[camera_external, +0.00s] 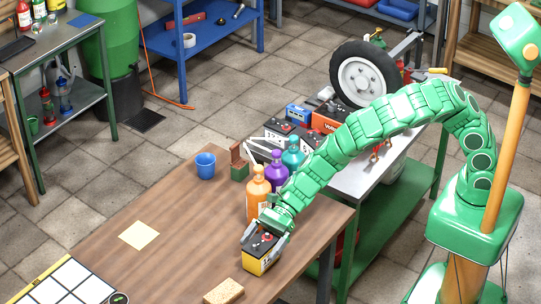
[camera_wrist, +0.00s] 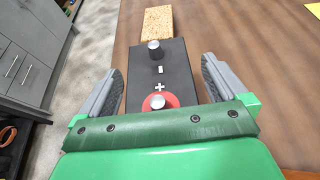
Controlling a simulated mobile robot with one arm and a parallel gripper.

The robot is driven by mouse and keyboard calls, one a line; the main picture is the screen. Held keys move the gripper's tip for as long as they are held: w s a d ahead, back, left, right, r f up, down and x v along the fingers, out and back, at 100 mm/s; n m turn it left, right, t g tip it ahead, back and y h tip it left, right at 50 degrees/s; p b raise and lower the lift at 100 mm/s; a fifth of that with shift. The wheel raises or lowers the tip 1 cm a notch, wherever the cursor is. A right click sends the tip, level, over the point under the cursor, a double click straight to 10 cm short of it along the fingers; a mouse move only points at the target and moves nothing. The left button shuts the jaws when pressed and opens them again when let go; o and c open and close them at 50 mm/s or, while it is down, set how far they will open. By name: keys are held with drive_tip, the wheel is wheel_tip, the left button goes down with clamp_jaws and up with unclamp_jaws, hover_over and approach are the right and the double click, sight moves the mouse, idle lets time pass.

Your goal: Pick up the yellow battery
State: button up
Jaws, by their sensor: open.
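The yellow battery (camera_external: 262,258) stands on the brown wooden table (camera_external: 190,240) near its front right edge. It has a black top with a red terminal. In the wrist view the battery's black top (camera_wrist: 160,80) shows a red plus terminal and a grey minus terminal; its yellow sides are hidden there. My gripper (camera_external: 264,238) is over the battery from above. In the wrist view my gripper (camera_wrist: 158,88) is open, with one grey finger on each side of the battery. A gap shows beside the right finger; whether the left one touches cannot be told.
A sponge (camera_external: 223,292) lies close to the battery, also in the wrist view (camera_wrist: 157,22). Orange (camera_external: 258,190), purple (camera_external: 276,172) and teal (camera_external: 293,153) bottles stand behind it. A blue cup (camera_external: 205,165) and yellow paper (camera_external: 139,236) are farther left. The table's middle is clear.

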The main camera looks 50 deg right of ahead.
clamp_jaws()
idle(0.6)
drive_tip(key=shift+r, duration=0.1)
